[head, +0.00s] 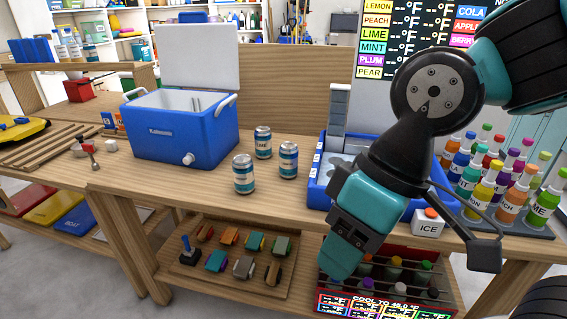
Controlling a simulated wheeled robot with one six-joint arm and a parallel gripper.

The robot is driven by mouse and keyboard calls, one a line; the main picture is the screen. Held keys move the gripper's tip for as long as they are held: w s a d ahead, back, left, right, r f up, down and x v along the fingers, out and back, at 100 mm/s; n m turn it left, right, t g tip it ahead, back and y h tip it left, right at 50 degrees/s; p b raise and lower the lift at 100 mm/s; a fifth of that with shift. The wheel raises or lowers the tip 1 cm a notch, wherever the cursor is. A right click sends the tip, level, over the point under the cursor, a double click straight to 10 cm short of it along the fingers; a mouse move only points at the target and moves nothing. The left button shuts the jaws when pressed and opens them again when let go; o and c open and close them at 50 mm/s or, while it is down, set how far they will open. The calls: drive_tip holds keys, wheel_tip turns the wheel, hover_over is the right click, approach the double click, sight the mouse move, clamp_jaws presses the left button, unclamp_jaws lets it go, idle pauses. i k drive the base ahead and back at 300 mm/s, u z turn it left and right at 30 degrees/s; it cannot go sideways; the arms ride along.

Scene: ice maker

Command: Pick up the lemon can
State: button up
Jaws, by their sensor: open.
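Three silver cans with teal bands stand upright on the wooden bench: a back can (263,142), a right can (288,160) and a front can (243,174). The back can's label seems to end in "ME"; the other labels are too small to read surely, so I cannot tell which is the lemon can. My gripper (345,256) is open, pointing down at the bench's front edge, to the right of and nearer than the cans. It touches none of them. The gap between its fingers is hidden from this angle.
A blue cooler (185,130) with its lid up stands left of the cans. A blue bin (318,178) is partly behind my arm. Several bottles stand on a rack (520,226) at right, near an ICE button box (429,224). A red crate (440,268) sits below.

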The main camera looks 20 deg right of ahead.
sight(288, 151)
drive_tip(key=u, duration=0.35)
drive_tip(key=i, duration=1.1)
drive_tip(key=z, duration=0.2)
